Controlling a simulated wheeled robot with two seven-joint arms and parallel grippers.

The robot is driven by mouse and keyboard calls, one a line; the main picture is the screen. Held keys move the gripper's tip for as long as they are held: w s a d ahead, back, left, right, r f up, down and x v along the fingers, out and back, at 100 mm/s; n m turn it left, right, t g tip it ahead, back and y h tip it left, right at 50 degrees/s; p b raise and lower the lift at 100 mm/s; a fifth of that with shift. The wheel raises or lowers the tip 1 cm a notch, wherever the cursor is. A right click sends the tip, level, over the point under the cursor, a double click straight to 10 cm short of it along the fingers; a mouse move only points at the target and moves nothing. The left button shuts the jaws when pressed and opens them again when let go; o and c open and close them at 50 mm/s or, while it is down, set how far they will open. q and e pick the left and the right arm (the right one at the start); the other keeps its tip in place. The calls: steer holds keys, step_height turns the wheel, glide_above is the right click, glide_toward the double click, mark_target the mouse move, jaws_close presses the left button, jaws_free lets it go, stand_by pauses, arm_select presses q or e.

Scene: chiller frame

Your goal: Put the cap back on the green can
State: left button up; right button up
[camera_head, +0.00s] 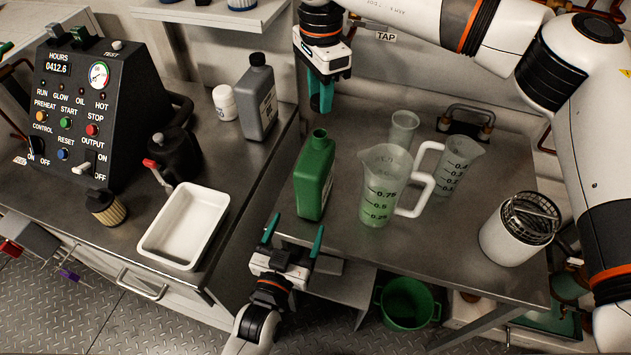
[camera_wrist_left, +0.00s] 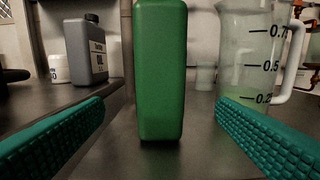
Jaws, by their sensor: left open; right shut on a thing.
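The green can (camera_head: 315,180) stands upright near the left edge of the right bench, its neck bare and open at the top. It fills the middle of the left wrist view (camera_wrist_left: 160,70), where its top is cut off. My left gripper (camera_head: 294,234) is open, low in front of the can, with its fingers apart and pointing at it; the can is not between the fingertips. My right gripper (camera_head: 320,98) points down above and slightly behind the can's neck. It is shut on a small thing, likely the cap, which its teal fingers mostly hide.
A measuring jug (camera_head: 378,195) with pale green liquid stands close right of the can. A second jug (camera_head: 456,165) and a clear cup (camera_head: 404,128) stand behind. A grey bottle (camera_head: 258,100) and white tray (camera_head: 184,225) are on the left bench. A white canister (camera_head: 508,238) stands right.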

mark_target(312, 191)
arm_select(q)
steer(key=x, duration=1)
steer(key=shift+w, duration=0.3)
steer(key=c, duration=1.5)
steer(key=shift+o, duration=0.2)
arm_select(e)
steer(key=shift+f, duration=2.45)
steer(key=shift+f, duration=0.9)
steer(key=shift+f, duration=0.55)
